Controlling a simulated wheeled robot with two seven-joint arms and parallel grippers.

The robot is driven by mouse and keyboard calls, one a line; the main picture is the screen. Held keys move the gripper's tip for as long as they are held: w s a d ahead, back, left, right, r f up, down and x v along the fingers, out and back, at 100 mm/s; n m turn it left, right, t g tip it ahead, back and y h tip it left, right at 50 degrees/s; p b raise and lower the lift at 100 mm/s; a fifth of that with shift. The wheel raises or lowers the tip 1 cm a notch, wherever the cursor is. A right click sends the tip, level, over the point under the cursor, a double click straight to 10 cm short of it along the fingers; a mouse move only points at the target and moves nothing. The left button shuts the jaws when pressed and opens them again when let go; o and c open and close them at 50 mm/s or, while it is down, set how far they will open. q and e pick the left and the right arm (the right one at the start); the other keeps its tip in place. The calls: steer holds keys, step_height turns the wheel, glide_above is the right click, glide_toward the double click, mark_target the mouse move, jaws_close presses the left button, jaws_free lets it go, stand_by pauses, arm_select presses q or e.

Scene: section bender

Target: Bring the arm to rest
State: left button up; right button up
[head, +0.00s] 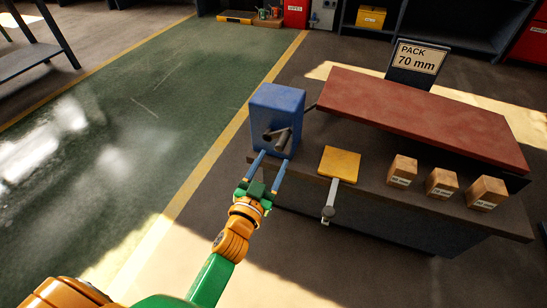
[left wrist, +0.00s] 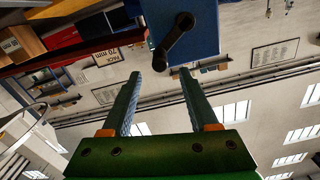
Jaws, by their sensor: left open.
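My left gripper (head: 268,172) has a green body and two blue fingers, which stand apart with nothing between them. It is in front of the blue machine box (head: 278,107) with dark crank-like parts (head: 277,137) on its front. In the left wrist view the fingers (left wrist: 160,90) are spread, and the blue box (left wrist: 200,30) with a dark crank handle (left wrist: 175,40) lies beyond them. I cannot tell the exact gap between the fingertips and the box. The right gripper does not show.
A workbench (head: 300,180) holds a yellow block (head: 340,163), a red slab (head: 420,115), and three cartons (head: 441,183). A "PACK 70 mm" sign (head: 417,58) stands behind. A grey lever (head: 331,200) juts from the bench front. The green floor (head: 130,130) to the left is clear.

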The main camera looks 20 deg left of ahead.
arm_select(q)
steer(key=shift+f, duration=0.1)
